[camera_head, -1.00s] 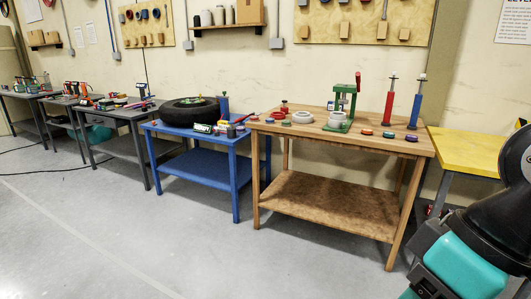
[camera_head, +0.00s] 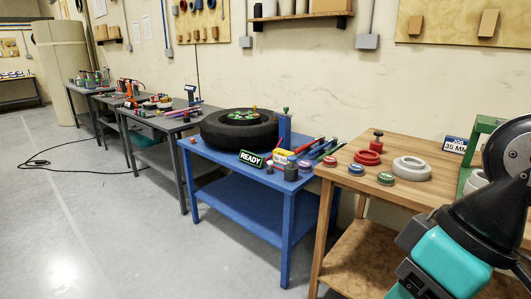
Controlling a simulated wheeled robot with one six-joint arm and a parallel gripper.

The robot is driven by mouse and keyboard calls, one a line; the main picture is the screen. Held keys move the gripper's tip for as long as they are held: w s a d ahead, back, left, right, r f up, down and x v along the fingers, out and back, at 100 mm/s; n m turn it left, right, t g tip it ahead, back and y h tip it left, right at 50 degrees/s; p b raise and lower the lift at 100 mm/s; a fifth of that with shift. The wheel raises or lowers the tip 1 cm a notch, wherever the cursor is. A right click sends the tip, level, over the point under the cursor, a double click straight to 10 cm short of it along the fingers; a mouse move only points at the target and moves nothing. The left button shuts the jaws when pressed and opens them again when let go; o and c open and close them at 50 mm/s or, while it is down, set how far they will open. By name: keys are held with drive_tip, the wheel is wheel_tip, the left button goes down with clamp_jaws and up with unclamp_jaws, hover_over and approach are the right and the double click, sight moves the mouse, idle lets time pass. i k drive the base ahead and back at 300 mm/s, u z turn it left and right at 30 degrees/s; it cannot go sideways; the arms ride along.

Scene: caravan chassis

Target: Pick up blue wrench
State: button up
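I cannot make out a blue wrench in this view. Several small tools and parts lie on the blue table (camera_head: 235,165), among them a red-handled tool (camera_head: 308,145) and long dark tools at its right end, too small to tell apart. More small coloured items lie on the grey tables (camera_head: 160,122) further left. My arm shows at the lower right, black and teal. My gripper is not in view.
A tyre (camera_head: 238,131) lies on the blue table beside a green READY sign (camera_head: 251,159). A wooden table (camera_head: 425,190) with rings stands close at the right. A black cable (camera_head: 90,173) lies on the floor. The grey floor (camera_head: 100,240) at left is open.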

sight(334, 139)
drive_tip(key=u, duration=0.1)
drive_tip(key=i, duration=0.95)
drive_tip(key=z, duration=0.3)
drive_tip(key=i, duration=1.5)
drive_tip(key=z, duration=0.15)
